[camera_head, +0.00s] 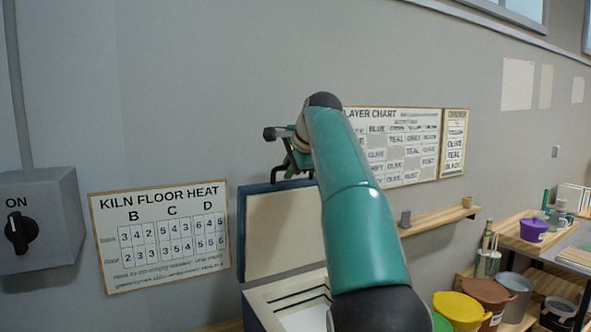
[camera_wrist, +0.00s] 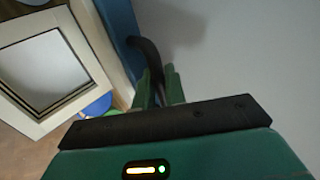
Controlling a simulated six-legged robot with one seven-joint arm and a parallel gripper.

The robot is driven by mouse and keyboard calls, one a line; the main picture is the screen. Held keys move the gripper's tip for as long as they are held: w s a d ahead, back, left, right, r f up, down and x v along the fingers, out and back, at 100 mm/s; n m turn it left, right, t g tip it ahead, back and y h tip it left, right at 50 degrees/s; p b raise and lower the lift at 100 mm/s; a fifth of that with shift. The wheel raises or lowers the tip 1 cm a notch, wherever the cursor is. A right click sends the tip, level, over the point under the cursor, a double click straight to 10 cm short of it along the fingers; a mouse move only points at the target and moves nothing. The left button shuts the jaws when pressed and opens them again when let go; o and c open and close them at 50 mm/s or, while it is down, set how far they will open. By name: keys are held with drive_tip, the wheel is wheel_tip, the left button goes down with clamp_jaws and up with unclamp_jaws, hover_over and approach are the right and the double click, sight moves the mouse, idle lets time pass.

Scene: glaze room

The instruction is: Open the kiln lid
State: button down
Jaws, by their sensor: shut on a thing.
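The kiln (camera_head: 262,296) stands against the wall, blue outside with a cream rim and an open chamber. Its lid (camera_head: 278,235) is raised and stands about upright, its cream inner face showing. The black lid handle (camera_head: 280,170) is at the lid's top edge. My gripper (camera_head: 298,165) is at that handle, partly hidden by my arm. In the wrist view, the green fingers of my gripper (camera_wrist: 160,88) are shut on the curved black handle (camera_wrist: 149,55). The lid's blue side (camera_wrist: 120,25) and the kiln's open chamber (camera_wrist: 45,75) show to the left.
A switch box (camera_head: 40,220) marked ON and a kiln floor heat chart (camera_head: 160,235) are on the wall at left. A wall shelf (camera_head: 435,220) is right of the kiln. Buckets (camera_head: 460,308) and a workbench (camera_head: 525,240) stand at right. My arm hides part of the kiln.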

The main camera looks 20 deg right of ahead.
drive_tip(key=shift+d, duration=0.1)
idle(0.3)
drive_tip(key=c, duration=1.5)
unclamp_jaws()
drive_tip(key=shift+c, duration=0.2)
drive_tip(key=a+v, duration=0.1)
drive_tip(key=v, duration=1.2)
drive_tip(key=shift+s+d+r, duration=0.25)
drive_tip(key=shift+s+d, duration=0.05)
drive_tip(key=shift+d, duration=0.1)
drive_tip(key=shift+s, duration=0.1)
